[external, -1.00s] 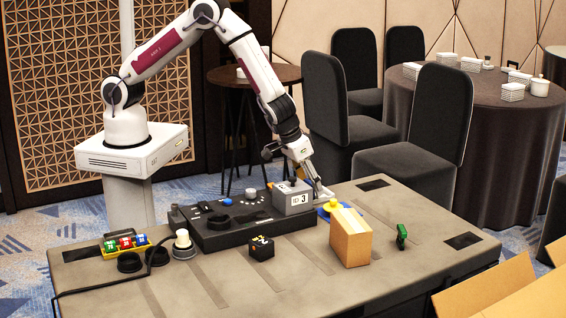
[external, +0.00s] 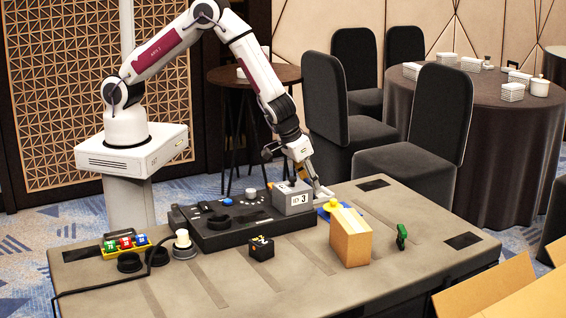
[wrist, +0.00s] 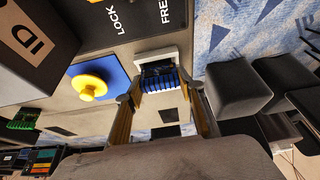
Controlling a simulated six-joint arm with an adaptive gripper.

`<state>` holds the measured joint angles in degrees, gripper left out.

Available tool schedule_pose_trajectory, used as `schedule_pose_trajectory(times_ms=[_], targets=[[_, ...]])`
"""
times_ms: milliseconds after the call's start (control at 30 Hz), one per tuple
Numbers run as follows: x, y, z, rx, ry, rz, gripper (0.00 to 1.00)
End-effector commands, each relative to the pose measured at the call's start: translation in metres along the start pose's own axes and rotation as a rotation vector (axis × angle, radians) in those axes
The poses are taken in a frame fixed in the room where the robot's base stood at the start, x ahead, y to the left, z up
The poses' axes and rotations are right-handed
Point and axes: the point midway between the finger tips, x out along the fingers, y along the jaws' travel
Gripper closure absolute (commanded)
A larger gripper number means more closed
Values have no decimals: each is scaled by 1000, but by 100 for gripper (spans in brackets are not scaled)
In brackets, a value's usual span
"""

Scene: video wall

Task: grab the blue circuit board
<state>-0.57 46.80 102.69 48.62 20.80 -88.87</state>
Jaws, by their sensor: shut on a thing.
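The blue circuit board (wrist: 162,76), dark with a row of blue teeth along its edge, shows in the wrist view between my fingertips. My gripper (wrist: 163,85) is shut on it, with one finger at each side. A white piece (wrist: 143,56) lies around or behind the board; I cannot tell whether they touch. In the external view my gripper (external: 321,190) is low over the table's far side, just right of the grey ID 3 box. The board cannot be made out there.
Beside my gripper are the grey ID 3 box (external: 292,198), a blue plate with a yellow knob (wrist: 88,88) and a cardboard box (external: 350,238). A green board (external: 401,236) stands further right. The black console (external: 215,235) is left. The table's front right is clear.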

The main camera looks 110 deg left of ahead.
Motion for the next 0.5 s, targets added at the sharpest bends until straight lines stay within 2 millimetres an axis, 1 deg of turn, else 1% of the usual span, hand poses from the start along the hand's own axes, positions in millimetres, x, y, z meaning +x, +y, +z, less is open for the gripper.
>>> schedule_pose_trajectory(times_ms=[267,500], targets=[[-14,0,-7,0,3,1,80],[-42,0,-18,-2,4,2,80]])
